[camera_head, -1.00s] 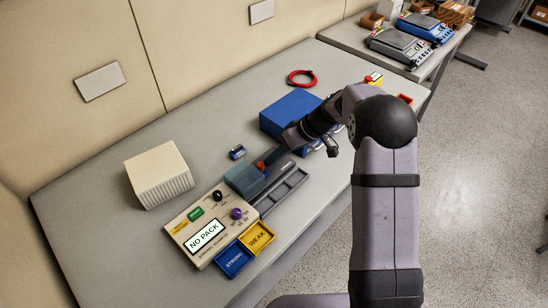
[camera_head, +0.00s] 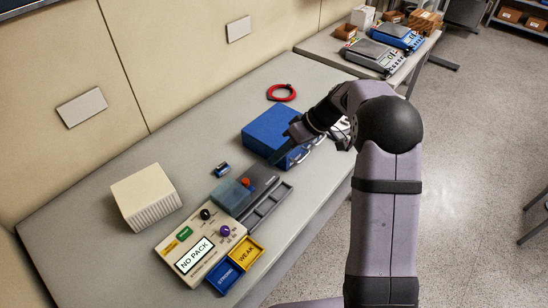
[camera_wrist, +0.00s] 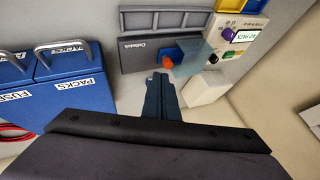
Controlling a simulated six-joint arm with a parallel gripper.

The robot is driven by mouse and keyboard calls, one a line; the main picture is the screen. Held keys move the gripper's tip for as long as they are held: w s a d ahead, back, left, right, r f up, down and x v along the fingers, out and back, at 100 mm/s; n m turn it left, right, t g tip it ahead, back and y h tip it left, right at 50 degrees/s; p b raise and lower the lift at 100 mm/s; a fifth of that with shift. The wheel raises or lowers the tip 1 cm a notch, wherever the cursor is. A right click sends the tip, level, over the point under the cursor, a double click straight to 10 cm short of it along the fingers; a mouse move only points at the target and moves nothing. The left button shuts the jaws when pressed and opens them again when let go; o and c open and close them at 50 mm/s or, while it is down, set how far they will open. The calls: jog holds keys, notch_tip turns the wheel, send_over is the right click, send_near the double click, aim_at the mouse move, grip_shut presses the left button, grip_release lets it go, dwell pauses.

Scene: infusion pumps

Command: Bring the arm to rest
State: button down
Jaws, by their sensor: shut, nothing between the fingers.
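My gripper (camera_head: 276,158) is shut and empty. It hangs in front of the blue box (camera_head: 266,130), above the table and apart from the grey unit with the red knob (camera_head: 262,181). In the wrist view my closed fingers (camera_wrist: 160,77) point toward that unit, labelled Cellwick (camera_wrist: 143,48), and its orange-red knob (camera_wrist: 167,63). My arm hides part of the blue box's front in the head view.
A tester (camera_head: 190,246) reads NO PACK, beside a blue STRONG tray (camera_head: 224,275) and yellow WEAK tray (camera_head: 245,252). A cream box (camera_head: 146,197), small blue battery-like item (camera_head: 221,169) and red loop (camera_head: 281,92) lie on the table. Scales (camera_head: 375,58) stand behind.

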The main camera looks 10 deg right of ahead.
dwell(0.4)
